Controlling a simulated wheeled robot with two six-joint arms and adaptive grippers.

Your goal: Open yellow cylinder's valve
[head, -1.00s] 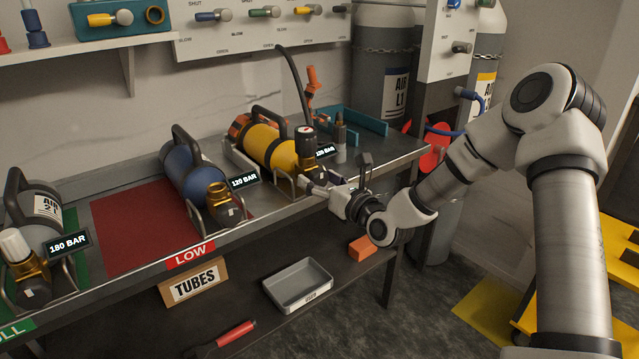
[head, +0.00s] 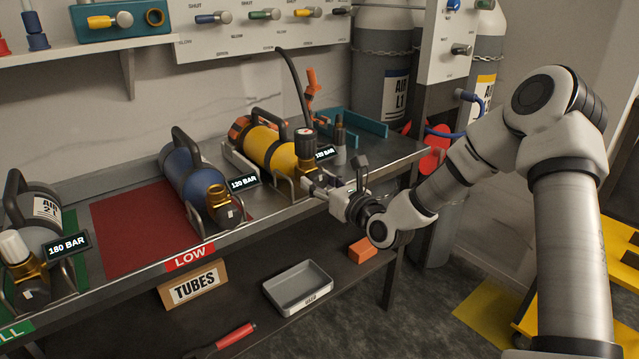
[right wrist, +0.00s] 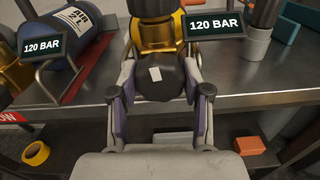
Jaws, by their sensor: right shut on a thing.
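The yellow cylinder (head: 268,147) lies in a wire cradle on the bench, with a black handle and a dark cap (head: 304,134) above its valve end. A 120 BAR display stands beside it. My right gripper (head: 313,184) is at the cylinder's front end. In the right wrist view, the fingers (right wrist: 157,88) are shut on a dark rounded valve knob (right wrist: 159,77) with a white mark, below a brass-coloured valve body (right wrist: 155,42). The fingers partly cover the knob's sides. My left gripper is not in view.
A teal tray (head: 352,124) is at the back right. A grey tray (head: 298,288) sits on the lower shelf.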

